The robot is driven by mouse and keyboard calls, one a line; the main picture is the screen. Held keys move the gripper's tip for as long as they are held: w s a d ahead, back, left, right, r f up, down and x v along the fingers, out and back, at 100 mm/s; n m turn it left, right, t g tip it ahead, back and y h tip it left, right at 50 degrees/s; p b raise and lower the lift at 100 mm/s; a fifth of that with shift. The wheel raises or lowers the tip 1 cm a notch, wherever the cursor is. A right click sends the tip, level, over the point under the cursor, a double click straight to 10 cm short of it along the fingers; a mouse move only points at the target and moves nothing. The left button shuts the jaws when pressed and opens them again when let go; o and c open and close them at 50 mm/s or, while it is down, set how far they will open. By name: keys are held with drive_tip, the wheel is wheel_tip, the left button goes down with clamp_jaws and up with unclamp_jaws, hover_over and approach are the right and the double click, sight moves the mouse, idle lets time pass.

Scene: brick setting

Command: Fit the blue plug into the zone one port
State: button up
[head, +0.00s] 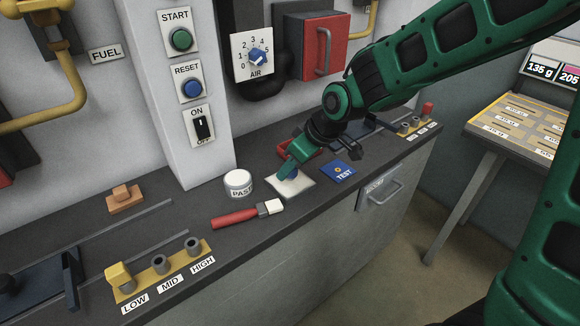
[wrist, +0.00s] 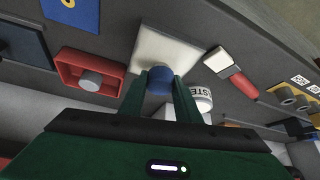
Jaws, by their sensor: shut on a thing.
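My gripper (head: 290,171) is low over a cream square pad (head: 302,184) on the dark counter. In the wrist view its two green fingers are closed on the sides of the blue plug (wrist: 159,81), with the cream pad (wrist: 165,50) just beyond. I cannot tell whether the plug touches the pad. In the head view the fingers mostly hide the plug. A brass port strip (head: 411,127) with a red plug and grey sockets is at the counter's right end. Its labels are too small to read, so I cannot tell which port is zone one.
A red tray (wrist: 68,62) with a grey round piece sits beside the pad, near a blue TEST card (head: 340,171). A PASTE jar (head: 238,184) and red-handled brush (head: 240,216) lie left. The LOW, MID, HIGH strip (head: 128,290) holds a yellow plug. A wall pillar stands behind.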

drive_tip(key=shift+f, duration=0.45)
idle(0.6)
drive_tip(key=shift+r, duration=0.3)
drive_tip(key=shift+f, duration=0.6)
idle(0.9)
drive_tip(key=shift+r, duration=0.1)
drive_tip(key=shift+r, duration=0.5)
drive_tip(key=shift+f, duration=0.35)
idle(1.3)
drive_tip(key=shift+r, duration=0.35)
drive_tip(key=shift+f, duration=0.55)
idle(0.4)
idle(0.3)
